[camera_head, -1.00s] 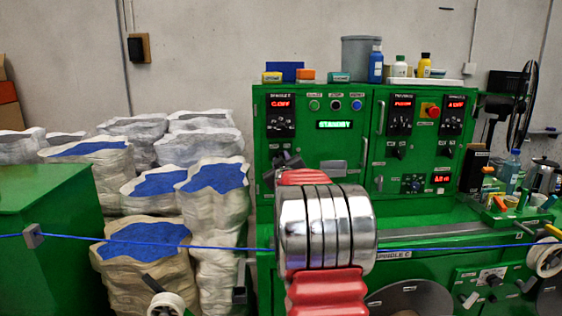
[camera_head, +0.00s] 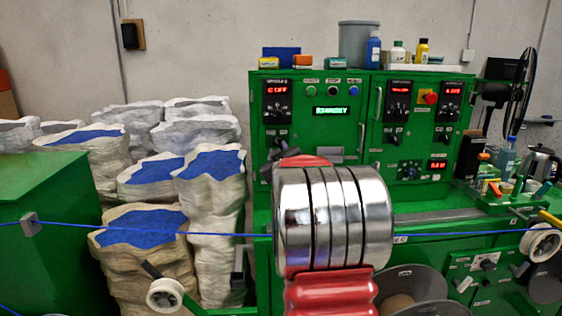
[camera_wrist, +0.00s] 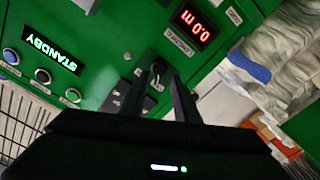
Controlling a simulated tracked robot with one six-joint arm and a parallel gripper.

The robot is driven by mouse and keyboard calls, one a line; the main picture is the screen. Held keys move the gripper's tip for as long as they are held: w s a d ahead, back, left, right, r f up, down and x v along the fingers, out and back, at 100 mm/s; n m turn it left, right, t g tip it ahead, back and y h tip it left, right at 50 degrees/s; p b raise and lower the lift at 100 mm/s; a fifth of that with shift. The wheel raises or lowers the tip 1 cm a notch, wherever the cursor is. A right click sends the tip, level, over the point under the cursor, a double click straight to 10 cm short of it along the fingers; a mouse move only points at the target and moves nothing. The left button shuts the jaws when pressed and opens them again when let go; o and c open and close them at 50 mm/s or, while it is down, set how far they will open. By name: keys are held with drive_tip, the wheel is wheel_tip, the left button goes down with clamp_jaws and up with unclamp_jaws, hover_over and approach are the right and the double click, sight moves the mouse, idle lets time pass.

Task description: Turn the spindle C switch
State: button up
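The spindle C panel (camera_head: 277,103) is a black plate on the left of the green cabinet, with a red display reading C.OFF and knobs below it. In the wrist view, which looks upside down, part of a black plate (camera_wrist: 128,97) shows behind the fingers. My gripper (camera_wrist: 166,80) has its two dark fingers apart with nothing visibly held, in front of the cabinet. The fingers hide part of the plate, and I cannot tell whether they touch a knob. In the head view my arm hides most of the gripper.
The green STANDBY display (camera_head: 332,111) and several buttons (camera_head: 333,92) sit right of the panel. A red metre display (camera_wrist: 194,25) shows in the wrist view. A blue cable (camera_head: 150,232) runs across the front. Sacks (camera_head: 205,190) stand left of the cabinet. A spool (camera_head: 543,241) is at right.

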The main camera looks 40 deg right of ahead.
drive_tip(key=v, duration=0.9)
drive_tip(key=shift+f, duration=0.1)
idle(0.5)
wheel_tip(320, 180, down, 11)
drive_tip(key=s+a+m+g+y, duration=0.2)
drive_tip(key=s+g+y, duration=0.1)
drive_tip(key=g, duration=0.1)
drive_tip(key=s+a+f+g+y, duration=0.2)
drive_tip(key=s+a+f, duration=0.15)
drive_tip(key=a, duration=0.45)
drive_tip(key=s+a+n+y, duration=0.1)
drive_tip(key=s+a+y, duration=0.1)
drive_tip(key=s+a, duration=0.4)
drive_tip(key=s+a+n+g+y, duration=0.1)
drive_tip(key=s+a, duration=0.4)
drive_tip(key=a, duration=1.2)
drive_tip(key=s+a+n+g+y, duration=0.1)
drive_tip(key=s+a+y, duration=0.2)
drive_tip(key=a, duration=0.9)
drive_tip(key=s, duration=0.3)
drive_tip(key=shift+s+f+n+y, duration=0.2)
drive_tip(key=shift+s+n+y, duration=0.1)
drive_tip(key=shift+s+n, duration=0.1)
